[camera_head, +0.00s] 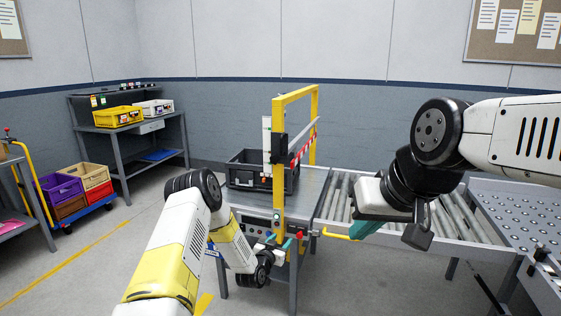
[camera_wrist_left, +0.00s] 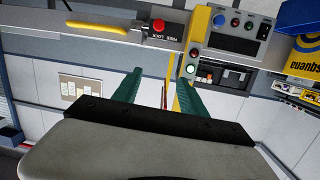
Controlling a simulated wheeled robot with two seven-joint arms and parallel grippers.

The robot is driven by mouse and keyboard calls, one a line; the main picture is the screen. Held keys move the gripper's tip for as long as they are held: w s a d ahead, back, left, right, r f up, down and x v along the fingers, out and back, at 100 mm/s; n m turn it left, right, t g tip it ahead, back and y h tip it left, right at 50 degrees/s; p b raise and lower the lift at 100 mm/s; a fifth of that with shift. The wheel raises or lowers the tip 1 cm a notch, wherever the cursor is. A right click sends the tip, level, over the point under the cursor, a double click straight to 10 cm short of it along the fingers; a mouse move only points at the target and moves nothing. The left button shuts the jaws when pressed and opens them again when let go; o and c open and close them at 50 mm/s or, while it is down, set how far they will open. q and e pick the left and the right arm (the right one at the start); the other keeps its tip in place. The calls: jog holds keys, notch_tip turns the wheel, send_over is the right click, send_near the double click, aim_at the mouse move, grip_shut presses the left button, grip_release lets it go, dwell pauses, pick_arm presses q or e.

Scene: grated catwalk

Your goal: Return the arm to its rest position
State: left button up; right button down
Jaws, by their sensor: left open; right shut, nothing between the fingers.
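My left arm (camera_head: 176,240) comes in from the lower left and bends down in front of the metal bench. My left gripper (camera_head: 279,242) is in front of the bench's control panel, beside the yellow frame's post. In the left wrist view my left gripper (camera_wrist_left: 158,90) shows two green fingers apart, with nothing between them. My right arm (camera_head: 515,135) reaches in from the right edge. My right gripper (camera_head: 366,229) hangs over the roller conveyor, its green fingers shut and empty; its wrist partly hides them.
The yellow frame (camera_head: 278,150) stands on the bench beside a black crate (camera_head: 245,173). A red button (camera_wrist_left: 158,25) and the panel (camera_wrist_left: 236,45) lie close to my left gripper. The roller conveyor (camera_head: 465,222) runs right. Open floor (camera_head: 95,240) lies at left.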

pick_arm(q)
jog(key=a+r+g+y, duration=0.1)
jog(key=a+r, duration=0.2)
jog(key=r, duration=0.6)
jog(key=a+r+g+y, duration=0.1)
jog(key=a+r+g, duration=0.1)
jog(key=r, duration=0.8)
jog(key=s+a+r+n+g+y, duration=0.15)
jog(key=s+a+r, duration=0.35)
jog(key=s+r, duration=0.6)
jog(key=s+a+r+n+g, duration=0.1)
jog(key=s+r, duration=0.1)
jog(key=s, duration=0.9)
jog(key=s+a+r+n+g, duration=0.1)
jog(key=s+r, duration=0.1)
jog(key=s, duration=0.9)
jog(key=s+a+r+n+g, duration=0.1)
jog(key=s+a+r+g, duration=0.1)
jog(key=s, duration=0.9)
jog(key=shift+r, duration=0.5)
jog(key=shift+a, duration=0.15)
